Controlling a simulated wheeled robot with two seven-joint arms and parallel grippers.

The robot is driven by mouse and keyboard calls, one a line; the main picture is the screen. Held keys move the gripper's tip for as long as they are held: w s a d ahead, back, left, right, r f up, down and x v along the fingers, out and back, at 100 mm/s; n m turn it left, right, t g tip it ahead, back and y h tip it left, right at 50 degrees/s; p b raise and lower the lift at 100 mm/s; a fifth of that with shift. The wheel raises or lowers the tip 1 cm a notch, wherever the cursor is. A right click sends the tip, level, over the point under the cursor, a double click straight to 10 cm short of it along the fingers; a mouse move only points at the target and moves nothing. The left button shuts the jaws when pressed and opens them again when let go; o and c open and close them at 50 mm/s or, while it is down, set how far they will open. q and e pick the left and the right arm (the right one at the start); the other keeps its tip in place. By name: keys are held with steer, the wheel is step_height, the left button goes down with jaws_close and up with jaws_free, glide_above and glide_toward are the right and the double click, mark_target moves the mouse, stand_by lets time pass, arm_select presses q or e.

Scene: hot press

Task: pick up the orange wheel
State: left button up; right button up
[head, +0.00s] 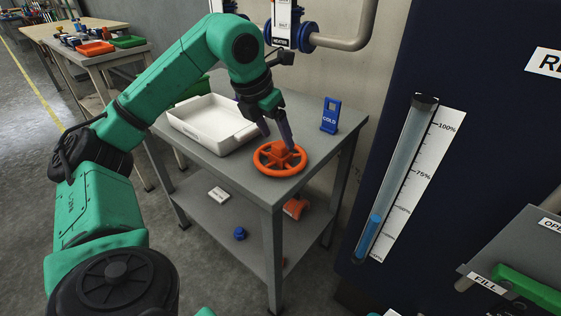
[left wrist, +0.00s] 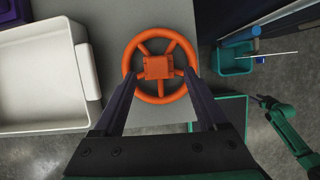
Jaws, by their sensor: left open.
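The orange wheel (head: 266,168) lies flat on the grey table (head: 242,172), near its front right corner. It has a rim, spokes and a raised square hub. My left gripper (head: 278,139) is above the wheel, fingers pointing down and spread apart. In the left wrist view the wheel (left wrist: 141,45) shows ahead of the open fingers (left wrist: 157,84), with the hub between their lines. I cannot tell whether the fingertips touch the wheel. Nothing is held.
A white tray (head: 180,122) stands left of the wheel. A blue COLD tag (head: 330,117) stands at the back right. A lower shelf (head: 215,222) holds a few small items. A dark panel with a gauge (head: 400,170) is at right.

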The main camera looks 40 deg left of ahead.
arm_select(q)
steer(key=b+x, duration=0.1)
steer(key=x, duration=0.3)
steer(key=shift+a+f, duration=0.15)
steer(key=shift+f, duration=0.2)
steer(key=shift+w+f, duration=0.25)
steer(key=shift+w, duration=0.05)
steer(key=shift+s, duration=0.1)
jaws_close()
steer(key=shift+r, duration=0.1)
arm_select(e)
steer(key=shift+w+a+r, duration=0.1)
steer(key=shift+w+r, duration=0.15)
steer(key=shift+w, duration=0.25)
steer(key=shift+w+a+r, duration=0.1)
steer(key=shift+w+r, duration=0.15)
steer(key=shift+w, duration=0.2)
arm_select(q)
steer(key=shift+r+p, duration=0.35)
steer(key=shift+r, duration=0.2)
step_height(320, 180, up, 11)
steer(key=p, duration=0.4)
step_height(320, 180, up, 8)
steer(key=p, duration=0.5)
glide_above(281, 143)
steer(key=shift+s, duration=0.2)
arm_select(e)
steer(key=s+d+r, duration=0.2)
steer(key=s, duration=0.8)
steer(key=shift+r, duration=0.2)
